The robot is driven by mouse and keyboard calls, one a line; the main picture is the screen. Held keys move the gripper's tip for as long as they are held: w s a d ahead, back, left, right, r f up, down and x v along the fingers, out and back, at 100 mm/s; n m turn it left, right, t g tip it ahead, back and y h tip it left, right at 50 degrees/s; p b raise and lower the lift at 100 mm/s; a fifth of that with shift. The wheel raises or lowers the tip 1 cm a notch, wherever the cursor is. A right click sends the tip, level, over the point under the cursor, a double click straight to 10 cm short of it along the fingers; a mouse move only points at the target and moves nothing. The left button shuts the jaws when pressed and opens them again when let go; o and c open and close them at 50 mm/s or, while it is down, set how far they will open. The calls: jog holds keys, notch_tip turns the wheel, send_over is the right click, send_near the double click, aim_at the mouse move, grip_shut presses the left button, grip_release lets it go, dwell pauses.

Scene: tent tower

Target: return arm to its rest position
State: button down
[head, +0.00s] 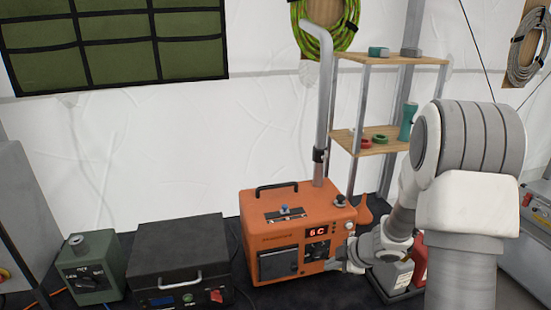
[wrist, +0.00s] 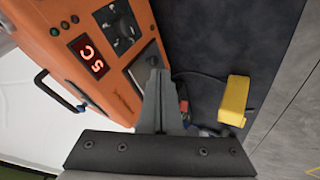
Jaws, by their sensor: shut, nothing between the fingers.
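My gripper (wrist: 158,78) is shut and empty, its grey fingers together at the centre of the wrist view. In the head view my gripper (head: 335,264) is low at the lower right front of an orange machine (head: 268,218). My arm bends down to it from the right. The orange machine also fills the upper left of the wrist view (wrist: 130,95). The fingers overlap the machine in both views; I cannot tell whether they touch it.
A black box (head: 180,262) and a green box (head: 92,268) stand left of the machine. A shelf (head: 375,138) with small items stands behind my arm. Red and grey containers (head: 395,275) are under the arm. A yellow block (wrist: 234,100) shows right of the fingers.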

jog(key=s+d+r+m+t+h+b, duration=0.1)
jog(key=s+d+r+m+h, duration=0.25)
jog(key=r, duration=0.55)
jog(key=s+d+r+m+t+h+b, duration=0.15)
jog(key=r+m+h, duration=0.35)
jog(key=r, duration=0.5)
jog(key=s+a+m+g+y, duration=0.1)
jog(key=s+a+m, duration=0.1)
jog(key=s, duration=0.5)
jog(key=s+a+r+m+g+y+b, duration=0.1)
jog(key=s+a+m+y, duration=0.1)
jog(key=s, duration=0.5)
jog(key=s+a+m+g+y, duration=0.1)
jog(key=s+a+m, duration=0.3)
jog(key=s, duration=0.3)
jog(key=shift+s+a+r, duration=0.25)
jog(key=shift+a, duration=0.2)
